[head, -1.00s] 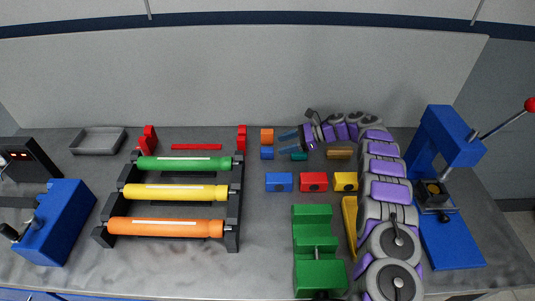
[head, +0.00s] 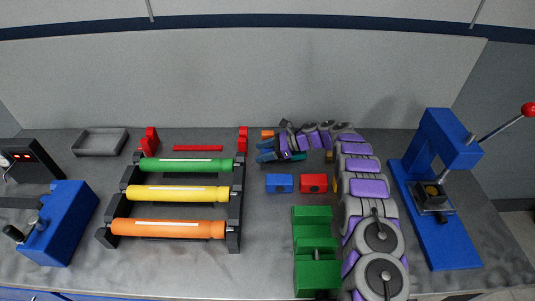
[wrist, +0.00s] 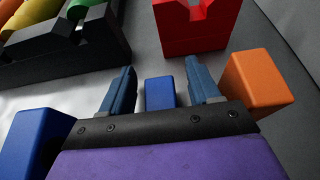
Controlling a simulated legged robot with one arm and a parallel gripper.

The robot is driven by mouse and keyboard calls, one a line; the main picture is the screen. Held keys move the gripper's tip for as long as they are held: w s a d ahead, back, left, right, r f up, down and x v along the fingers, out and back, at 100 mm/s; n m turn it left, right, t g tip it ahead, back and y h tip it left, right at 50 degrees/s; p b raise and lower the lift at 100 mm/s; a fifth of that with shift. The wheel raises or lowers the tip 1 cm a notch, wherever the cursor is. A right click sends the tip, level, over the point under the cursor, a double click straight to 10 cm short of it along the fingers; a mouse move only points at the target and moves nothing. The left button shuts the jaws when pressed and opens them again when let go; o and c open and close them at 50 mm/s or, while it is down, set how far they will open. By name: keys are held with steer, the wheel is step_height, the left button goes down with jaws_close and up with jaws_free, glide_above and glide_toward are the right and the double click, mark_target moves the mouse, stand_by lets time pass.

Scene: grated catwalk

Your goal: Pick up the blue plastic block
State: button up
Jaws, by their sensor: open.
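A small blue block (wrist: 160,93) sits between the two blue fingers of my open gripper (wrist: 159,64) in the wrist view, with gaps at both sides. In the head view my gripper (head: 260,150) reaches left at the back of the bench, and its fingers largely hide this block. A second, larger blue block (head: 279,183) with a dark spot lies nearer the front; a blue block also shows at the left edge of the wrist view (wrist: 35,140). I cannot tell from looks alone that either is plastic.
An orange block (wrist: 258,82) stands close beside the right finger. A red notched block (wrist: 195,28) is beyond. A red block (head: 313,183), a green stepped block (head: 315,240) and the roller rack (head: 236,205) are nearby. A blue press (head: 445,140) stands right.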

steer(key=shift+d, duration=0.1)
jaws_close()
stand_by(0.3)
